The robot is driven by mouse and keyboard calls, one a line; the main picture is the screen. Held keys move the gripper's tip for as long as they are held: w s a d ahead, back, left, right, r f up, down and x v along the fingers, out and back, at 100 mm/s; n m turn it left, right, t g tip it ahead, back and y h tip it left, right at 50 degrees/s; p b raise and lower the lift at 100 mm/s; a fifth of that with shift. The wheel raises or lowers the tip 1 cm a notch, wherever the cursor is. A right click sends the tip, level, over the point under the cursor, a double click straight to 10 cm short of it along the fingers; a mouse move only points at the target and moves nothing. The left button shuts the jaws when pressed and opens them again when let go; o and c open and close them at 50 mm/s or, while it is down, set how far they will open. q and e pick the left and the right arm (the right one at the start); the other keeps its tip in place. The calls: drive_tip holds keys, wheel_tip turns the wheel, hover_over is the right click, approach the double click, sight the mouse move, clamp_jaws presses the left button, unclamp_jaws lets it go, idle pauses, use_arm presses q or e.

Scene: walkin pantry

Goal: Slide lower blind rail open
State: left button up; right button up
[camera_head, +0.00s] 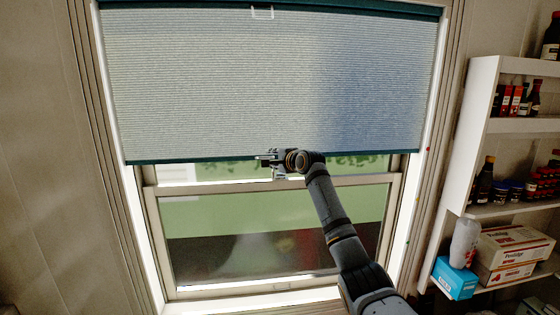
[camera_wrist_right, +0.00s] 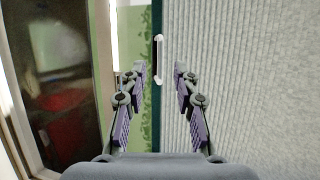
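The blind (camera_head: 220,85) covers the upper part of the window, and its dark green lower rail (camera_head: 200,160) hangs just above the middle sash bar. My right gripper (camera_head: 267,159) is at the lower rail, near its middle. In the right wrist view the rail (camera_wrist_right: 157,115) runs vertically between the two fingers, with a white handle (camera_wrist_right: 158,58) on it. The right gripper (camera_wrist_right: 160,72) is open, with fingers apart on both sides of the rail and handle. Whether either finger touches them is unclear. My left gripper is not in view.
A dark green upper rail (camera_head: 340,9) with a white handle (camera_head: 262,14) is at the top. The window (camera_head: 225,215) shows below the blind. White shelves (camera_head: 520,126) with jars, bottles and boxes stand at the right. The left wall is bare.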

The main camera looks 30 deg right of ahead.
drive_tip(key=v, duration=0.6)
drive_tip(key=shift+s, duration=0.4)
drive_tip(key=shift+w+a+r, duration=0.1)
